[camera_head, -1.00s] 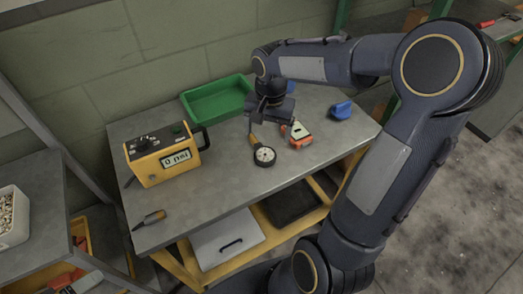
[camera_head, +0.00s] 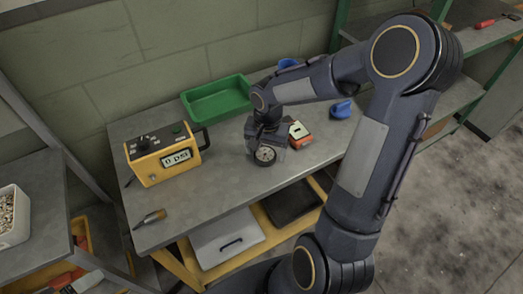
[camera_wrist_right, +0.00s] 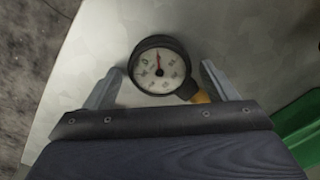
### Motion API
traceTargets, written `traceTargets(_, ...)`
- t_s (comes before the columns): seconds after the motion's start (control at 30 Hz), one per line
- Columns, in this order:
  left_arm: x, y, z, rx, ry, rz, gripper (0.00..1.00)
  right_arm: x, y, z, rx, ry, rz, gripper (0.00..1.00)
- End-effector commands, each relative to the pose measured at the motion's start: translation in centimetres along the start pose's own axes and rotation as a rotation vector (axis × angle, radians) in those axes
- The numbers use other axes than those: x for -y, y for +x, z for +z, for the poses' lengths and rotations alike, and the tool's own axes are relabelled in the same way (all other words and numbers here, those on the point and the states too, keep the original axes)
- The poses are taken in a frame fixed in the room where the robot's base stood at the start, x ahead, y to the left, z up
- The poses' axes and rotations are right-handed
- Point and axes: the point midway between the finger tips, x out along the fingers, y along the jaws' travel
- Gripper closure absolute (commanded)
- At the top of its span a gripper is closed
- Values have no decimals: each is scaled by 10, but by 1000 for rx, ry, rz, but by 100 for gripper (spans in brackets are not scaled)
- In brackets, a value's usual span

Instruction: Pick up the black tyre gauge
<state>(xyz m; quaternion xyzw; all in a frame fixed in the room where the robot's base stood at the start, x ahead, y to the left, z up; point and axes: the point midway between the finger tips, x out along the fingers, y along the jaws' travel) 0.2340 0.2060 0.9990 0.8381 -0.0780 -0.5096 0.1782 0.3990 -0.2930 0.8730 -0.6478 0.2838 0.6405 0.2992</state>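The black tyre gauge (camera_head: 265,156) lies on the grey worktop (camera_head: 215,205). Its round white dial faces up, and the right gripper partly covers the rest of it in the head view. In the right wrist view the gauge (camera_wrist_right: 160,66) lies between the two finger lines, its dial slightly beyond the fingertips and its orange-brown stem running back toward the right finger. My right gripper (camera_wrist_right: 163,80) is open and empty, with a gap on each side of the gauge. In the head view the right gripper (camera_head: 264,146) is right over the gauge. My left gripper is not in view.
A yellow tester box (camera_head: 165,160) reading "0 psi" stands to the left. A green tray (camera_head: 215,98) is behind. An orange device (camera_head: 299,134) lies close to the right of the gripper, with a blue object (camera_head: 342,109) beyond. A small handled tool (camera_head: 150,218) lies front left.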

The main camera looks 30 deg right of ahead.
Motion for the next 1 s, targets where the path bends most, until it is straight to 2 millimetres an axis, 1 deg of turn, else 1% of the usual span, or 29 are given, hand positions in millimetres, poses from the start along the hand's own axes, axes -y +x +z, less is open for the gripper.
traceTargets(0.03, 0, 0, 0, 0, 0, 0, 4, 0, 0, 0, 0, 0, 0, 28)
traceTargets(0.3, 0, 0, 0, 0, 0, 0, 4, 0, 0, 0, 0, 0, 0, 64)
traceTargets(0.33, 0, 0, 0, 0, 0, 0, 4, 0, -1, 0, -1, 0, -1, 66)
traceTargets(0.57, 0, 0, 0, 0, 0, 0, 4, 0, -1, 0, -1, 0, -1, 66)
traceTargets(0.67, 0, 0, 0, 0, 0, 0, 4, 1, -5, -1, -2, 1, -1, 66)
traceTargets(0.77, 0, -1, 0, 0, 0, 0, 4, 1, -14, -1, -4, 1, -2, 66)
traceTargets(0.9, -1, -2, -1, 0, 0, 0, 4, 2, -36, 0, -5, 0, -5, 66)
traceTargets(0.97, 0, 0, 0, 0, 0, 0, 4, 0, -47, 11, -7, -2, -5, 66)
traceTargets(1.0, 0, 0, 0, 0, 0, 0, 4, -2, -56, 19, -7, -3, -5, 66)
